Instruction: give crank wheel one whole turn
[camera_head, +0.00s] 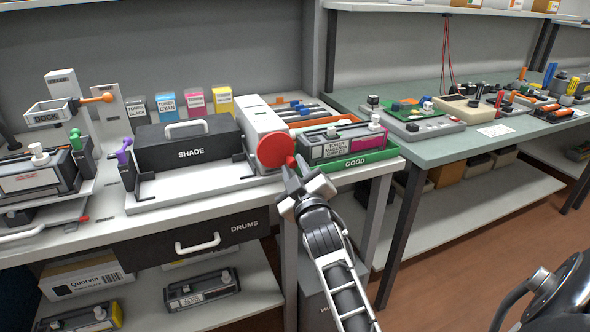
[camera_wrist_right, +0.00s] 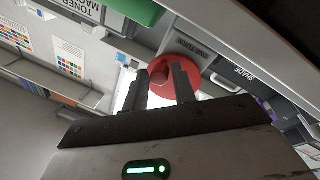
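My right gripper (camera_head: 294,172) is at this knob, in front of the wheel. In the right wrist view the wheel (camera_wrist_right: 190,72) lies behind the fingertips (camera_wrist_right: 162,82), and the knob shows between the two fingers. The fingers are apart; whether they press on the knob I cannot tell. My left gripper is not in view.
A green GOOD tray (camera_head: 368,160) holding a magenta toner cartridge (camera_head: 340,144) stands close right of the wheel. The SHADE box (camera_head: 188,148) is to the left. Below is the DRUMS drawer (camera_head: 190,242) with a white handle. A second bench with parts stands right.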

